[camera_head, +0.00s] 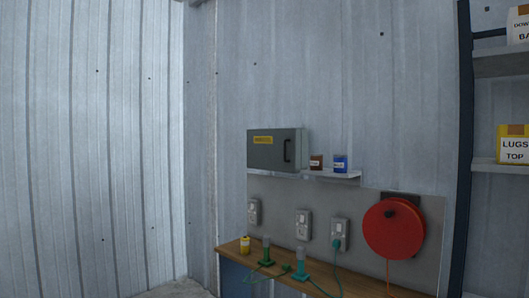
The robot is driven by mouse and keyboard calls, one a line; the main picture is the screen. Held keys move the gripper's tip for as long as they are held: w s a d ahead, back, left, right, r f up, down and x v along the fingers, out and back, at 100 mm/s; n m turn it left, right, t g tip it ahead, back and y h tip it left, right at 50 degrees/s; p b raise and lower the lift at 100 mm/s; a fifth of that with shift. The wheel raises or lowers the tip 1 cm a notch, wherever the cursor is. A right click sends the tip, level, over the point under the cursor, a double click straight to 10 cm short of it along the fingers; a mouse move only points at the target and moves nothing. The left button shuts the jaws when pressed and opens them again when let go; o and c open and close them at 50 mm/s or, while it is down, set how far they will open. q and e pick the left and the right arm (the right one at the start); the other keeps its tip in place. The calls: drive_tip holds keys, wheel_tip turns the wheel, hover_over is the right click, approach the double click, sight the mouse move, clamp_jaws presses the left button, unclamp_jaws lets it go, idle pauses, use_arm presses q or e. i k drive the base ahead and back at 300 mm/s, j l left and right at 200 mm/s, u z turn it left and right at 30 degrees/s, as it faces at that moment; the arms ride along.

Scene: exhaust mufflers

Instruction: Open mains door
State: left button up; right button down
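A grey box (274,151) with a yellow label (262,139) is mounted on the corrugated metal wall, near the middle of the head view. Its front door appears shut, and a dark vertical handle (287,151) sits at the door's right side. The label's text is too small to read with certainty, so I cannot confirm that this is the mains door. Neither of my grippers shows in the head view.
A small shelf (345,175) right of the box holds a brown tin (316,162) and a blue tin (340,163). Shelving (500,164) stands right.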

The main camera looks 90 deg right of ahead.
sight(279, 150)
drive_tip(key=z, duration=2.85)
drive_tip(key=i, duration=1.35)
